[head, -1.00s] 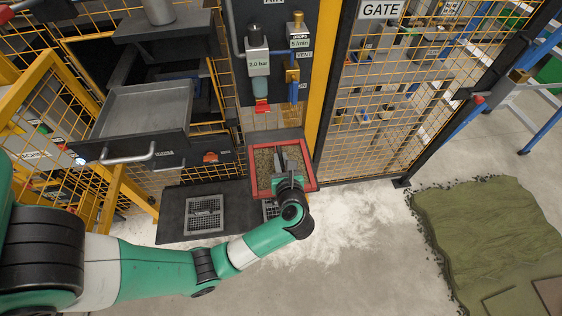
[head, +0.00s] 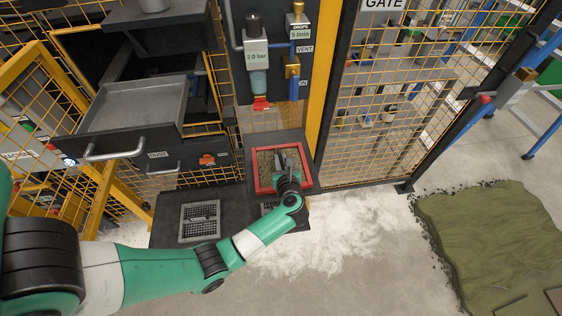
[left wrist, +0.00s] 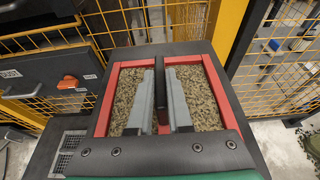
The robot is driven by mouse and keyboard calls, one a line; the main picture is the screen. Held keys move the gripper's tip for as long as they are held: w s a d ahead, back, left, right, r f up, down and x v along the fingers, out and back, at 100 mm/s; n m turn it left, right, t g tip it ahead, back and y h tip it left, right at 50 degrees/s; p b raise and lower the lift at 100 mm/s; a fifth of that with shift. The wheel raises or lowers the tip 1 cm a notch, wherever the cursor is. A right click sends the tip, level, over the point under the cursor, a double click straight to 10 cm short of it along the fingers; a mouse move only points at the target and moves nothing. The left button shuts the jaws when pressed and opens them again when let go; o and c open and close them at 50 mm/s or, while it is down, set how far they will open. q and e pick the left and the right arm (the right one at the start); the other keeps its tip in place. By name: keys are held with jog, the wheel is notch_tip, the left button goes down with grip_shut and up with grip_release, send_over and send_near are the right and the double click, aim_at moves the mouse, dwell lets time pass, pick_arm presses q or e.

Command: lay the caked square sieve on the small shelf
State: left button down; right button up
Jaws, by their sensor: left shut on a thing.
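The caked square sieve (head: 265,165) has a red frame filled with speckled brown grit. In the left wrist view the sieve (left wrist: 205,95) has a dark bar across its middle. My left gripper (head: 283,158) is shut on that bar, its two grey fingers (left wrist: 160,82) on either side of it. The sieve sits level over the small dark shelf (head: 275,136), whose border shows along the back and right in the left wrist view (left wrist: 231,95). I cannot tell whether the sieve touches the shelf. My gripper and wrist hide its front part. My right gripper is not in view.
A dark low platform with a grey grate (head: 200,220) lies left of the shelf. A valve panel with a red knob (head: 261,103) stands close behind. A yellow post (head: 327,90) and mesh gate stand at right. An open drawer (head: 135,103) juts out at left.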

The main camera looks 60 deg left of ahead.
pick_arm(q)
jog(key=c, duration=1.2)
grip_release()
jog(key=shift+c, duration=0.2)
jog(key=o, duration=0.4)
jog(key=shift+d+r, duration=0.15)
jog(key=p+v, duration=0.3)
jog(key=v, duration=0.8)
jog(key=shift+d, duration=0.35)
jog(key=shift+s, duration=0.1)
